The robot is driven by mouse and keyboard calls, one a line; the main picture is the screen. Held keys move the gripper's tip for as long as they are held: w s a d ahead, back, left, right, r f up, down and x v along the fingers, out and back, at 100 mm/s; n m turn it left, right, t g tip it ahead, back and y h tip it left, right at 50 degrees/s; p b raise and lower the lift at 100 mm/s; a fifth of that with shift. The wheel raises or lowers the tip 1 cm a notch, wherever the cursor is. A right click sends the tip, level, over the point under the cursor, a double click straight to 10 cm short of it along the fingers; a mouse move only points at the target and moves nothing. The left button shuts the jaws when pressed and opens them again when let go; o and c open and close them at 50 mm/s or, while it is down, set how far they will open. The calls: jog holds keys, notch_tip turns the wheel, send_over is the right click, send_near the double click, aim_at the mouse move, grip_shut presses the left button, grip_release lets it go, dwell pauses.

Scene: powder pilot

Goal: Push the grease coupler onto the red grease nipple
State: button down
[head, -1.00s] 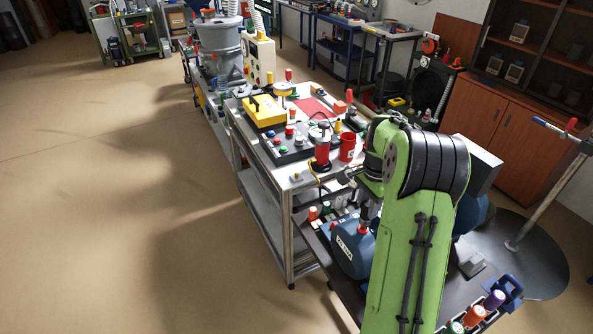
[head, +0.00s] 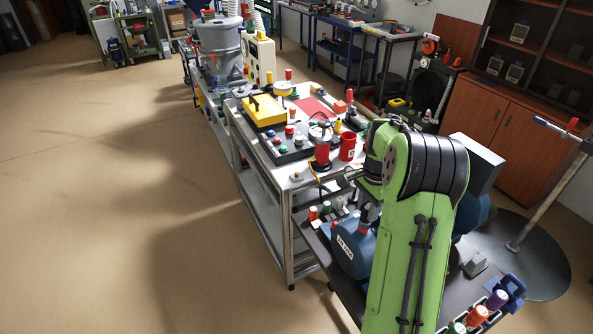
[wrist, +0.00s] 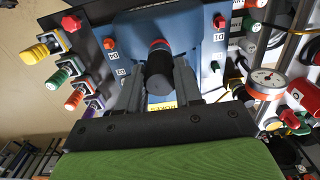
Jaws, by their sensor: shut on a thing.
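The grease coupler (wrist: 159,75) is a dark, round cylinder between the two fingers of my gripper (wrist: 160,78), which is shut on it. Its far end points at the blue housing (wrist: 135,35). A red ring (wrist: 161,43) shows at that far end; it looks like the red grease nipple, close against the coupler. I cannot tell whether the coupler is fully seated. In the head view the blue housing (head: 352,252) stands on the dark bench, and a red piece (head: 362,230) shows on it below a grey cylinder. My arm hides the fingers there.
Other red fittings (wrist: 219,21) sit on the plate around the housing. Yellow, green, orange and purple knobs (wrist: 57,76) line its left side in the wrist view. A gauge (wrist: 266,82) is at the right. A cart with a yellow box (head: 263,111) stands beyond.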

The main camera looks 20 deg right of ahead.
jog(key=shift+f+b, duration=0.4)
jog(key=shift+f, duration=0.15)
jog(key=c, duration=0.7)
grip_release()
jog(key=shift+r, duration=0.1)
jog(key=shift+c, duration=0.2)
jog(key=shift+c, duration=1.1)
notch_tip(320, 180, up, 7)
jog(key=p, duration=0.6)
jog(key=shift+r, duration=0.1)
